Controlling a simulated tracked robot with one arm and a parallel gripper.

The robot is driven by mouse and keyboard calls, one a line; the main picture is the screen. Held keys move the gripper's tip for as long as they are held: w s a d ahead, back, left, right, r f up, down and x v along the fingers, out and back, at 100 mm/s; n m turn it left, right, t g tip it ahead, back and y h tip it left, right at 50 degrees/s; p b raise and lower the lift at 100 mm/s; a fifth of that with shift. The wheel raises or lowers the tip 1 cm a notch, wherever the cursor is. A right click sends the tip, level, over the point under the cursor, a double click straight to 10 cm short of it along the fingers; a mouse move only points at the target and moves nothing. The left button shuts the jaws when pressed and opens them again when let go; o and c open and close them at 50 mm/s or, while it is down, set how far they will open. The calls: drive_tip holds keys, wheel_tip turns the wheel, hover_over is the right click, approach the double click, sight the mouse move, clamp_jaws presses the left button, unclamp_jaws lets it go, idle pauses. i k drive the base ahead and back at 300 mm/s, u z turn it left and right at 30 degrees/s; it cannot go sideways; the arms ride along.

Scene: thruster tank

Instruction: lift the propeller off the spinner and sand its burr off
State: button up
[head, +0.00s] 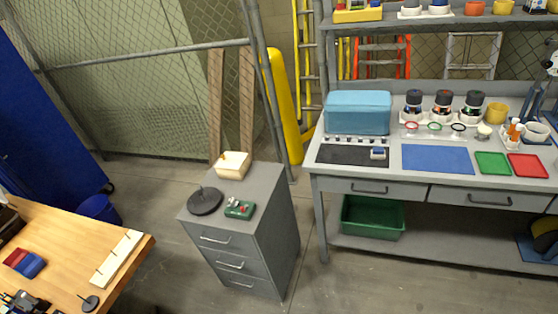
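A round black disc (205,200) with a thin upright pin lies on top of the grey drawer cabinet (269,187); it may be the spinner, but I cannot tell. A smaller dark disc with a pin (90,303) stands on the wooden table at the lower left. I cannot clearly make out a propeller on either one. A small blue and white block (378,153) sits on the black mat (340,154) on the workbench; whether it is a sander is too small to tell. My gripper is not in view.
A green item with small red and pale parts (240,208) and a cream box (233,165) share the cabinet top. The wooden table (60,230) holds a pegged white strip (118,257). The grey workbench (420,182) is crowded at the back. Floor shows between cabinet and bench.

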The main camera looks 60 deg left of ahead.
sight(232, 202)
drive_tip(key=z, duration=1.55)
drive_tip(key=k, duration=1.8)
drive_tip(key=u, duration=2.15)
drive_tip(key=i, duration=1.65)
